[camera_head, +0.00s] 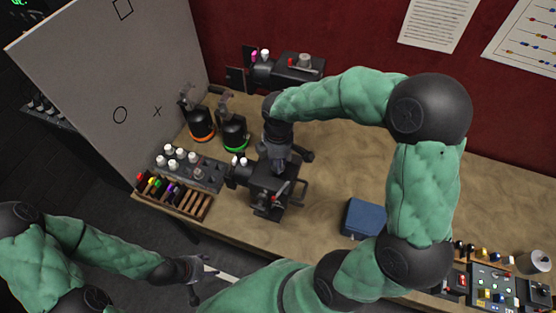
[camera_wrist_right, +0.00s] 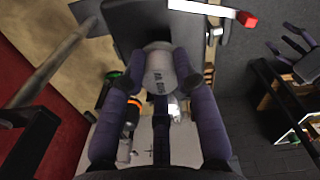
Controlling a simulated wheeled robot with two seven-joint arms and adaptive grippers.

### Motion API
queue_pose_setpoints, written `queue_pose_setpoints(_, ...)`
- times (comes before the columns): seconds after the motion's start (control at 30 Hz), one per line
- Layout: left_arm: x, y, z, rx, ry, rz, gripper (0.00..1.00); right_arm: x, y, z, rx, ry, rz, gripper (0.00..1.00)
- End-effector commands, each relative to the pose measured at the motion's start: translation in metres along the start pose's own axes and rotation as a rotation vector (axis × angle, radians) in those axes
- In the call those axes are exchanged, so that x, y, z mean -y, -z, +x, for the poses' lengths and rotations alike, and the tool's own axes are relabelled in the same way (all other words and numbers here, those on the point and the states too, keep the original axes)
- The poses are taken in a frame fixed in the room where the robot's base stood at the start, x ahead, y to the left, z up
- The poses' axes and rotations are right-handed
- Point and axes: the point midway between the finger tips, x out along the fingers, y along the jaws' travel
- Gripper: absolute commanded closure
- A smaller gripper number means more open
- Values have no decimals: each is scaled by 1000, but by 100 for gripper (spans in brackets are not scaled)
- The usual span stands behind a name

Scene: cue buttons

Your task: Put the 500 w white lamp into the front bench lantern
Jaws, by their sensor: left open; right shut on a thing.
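My right gripper (camera_head: 281,158) is directly over the front bench lantern (camera_head: 270,187), a black housing with a lever, on the bench. In the right wrist view my right gripper (camera_wrist_right: 160,100) is shut on a pale grey-white cylindrical lamp (camera_wrist_right: 160,72) with dark printing, too small to read surely. The lantern's dark body (camera_wrist_right: 135,25) lies just beyond the lamp; whether they touch I cannot tell. The held lamp is not clearly seen in the head view. My left gripper (camera_head: 200,274) is open and empty, off the bench's front edge.
A rack of white lamps (camera_head: 188,170) and a wooden rack of coloured pieces (camera_head: 177,199) stand left. Two black lanterns with orange (camera_head: 201,134) and green (camera_head: 234,144) rings stand behind. Another lantern (camera_head: 290,66) is at the back wall. A blue box (camera_head: 363,217) lies right.

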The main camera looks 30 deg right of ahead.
Motion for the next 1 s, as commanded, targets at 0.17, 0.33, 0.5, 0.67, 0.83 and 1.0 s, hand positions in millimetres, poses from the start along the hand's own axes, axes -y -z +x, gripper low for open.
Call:
queue_pose_setpoints(0.17,2,0,4,0,0,0,43,0,0,6,0,0,0,100)
queue_pose_setpoints(0.33,3,0,7,0,0,0,43,0,0,10,0,0,0,100)
queue_pose_setpoints(0.5,4,0,10,0,0,0,43,0,0,14,0,0,0,100)
queue_pose_setpoints(0.67,5,0,13,0,0,0,43,0,0,18,0,0,0,100)
queue_pose_setpoints(0.83,6,1,16,0,0,0,43,0,0,23,0,0,0,100)
queue_pose_setpoints(1.0,7,1,19,0,0,0,43,0,0,27,0,0,0,100)
